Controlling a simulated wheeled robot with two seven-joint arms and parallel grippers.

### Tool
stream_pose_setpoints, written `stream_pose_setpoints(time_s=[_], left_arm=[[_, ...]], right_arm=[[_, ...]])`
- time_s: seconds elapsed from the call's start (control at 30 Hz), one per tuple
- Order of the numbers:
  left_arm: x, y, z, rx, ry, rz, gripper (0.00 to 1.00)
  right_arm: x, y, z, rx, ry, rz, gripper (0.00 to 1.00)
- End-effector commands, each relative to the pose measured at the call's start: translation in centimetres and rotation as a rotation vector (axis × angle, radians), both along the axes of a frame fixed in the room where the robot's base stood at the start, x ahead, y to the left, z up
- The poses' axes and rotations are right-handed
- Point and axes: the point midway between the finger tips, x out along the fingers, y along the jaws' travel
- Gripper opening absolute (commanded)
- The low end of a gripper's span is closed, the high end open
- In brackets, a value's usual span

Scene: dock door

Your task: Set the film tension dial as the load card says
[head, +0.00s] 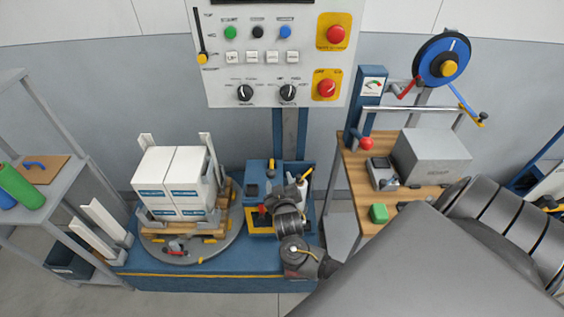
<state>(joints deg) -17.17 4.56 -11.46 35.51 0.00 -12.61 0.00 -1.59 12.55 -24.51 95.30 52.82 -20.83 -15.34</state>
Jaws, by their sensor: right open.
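The control panel (270,50) stands at the top centre with two black dials: a left dial (245,92) and a right dial (288,92). Their small labels are too blurred to read, so I cannot tell which is film tension. I cannot make out a readable load card. My right gripper (284,192) is open and empty, well below the panel, in front of the blue machine unit; its dark fingers partly hide that unit. It is apart from both dials. My left gripper is not in view.
White boxes (172,175) stand on a pallet on the round turntable (215,247). A wooden bench (350,165) at right holds a grey box (432,155). A grey shelf (45,215) is at left. Red buttons (335,34) sit at the panel's right. The space before the dials is clear.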

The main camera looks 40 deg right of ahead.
Motion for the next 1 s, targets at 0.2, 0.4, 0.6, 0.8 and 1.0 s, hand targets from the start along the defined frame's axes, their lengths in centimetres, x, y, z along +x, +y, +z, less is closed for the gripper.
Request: stream_pose_setpoints(time_s=[0.2,0.4,0.6,0.8,1.0], left_arm=[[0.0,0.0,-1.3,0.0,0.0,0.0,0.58],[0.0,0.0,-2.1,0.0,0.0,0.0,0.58],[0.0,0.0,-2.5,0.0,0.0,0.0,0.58],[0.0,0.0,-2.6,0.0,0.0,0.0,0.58],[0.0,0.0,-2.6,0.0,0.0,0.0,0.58]], right_arm=[[-0.8,0.2,-4.9,-0.009,0.074,0.028,0.58],[-1.5,0.5,-8.4,-0.014,0.132,0.054,0.58],[-2.0,0.7,-10.6,-0.015,0.169,0.069,0.58],[-2.3,0.7,-11.4,-0.015,0.181,0.073,0.58],[-2.3,0.7,-11.4,-0.014,0.182,0.074,0.58]])
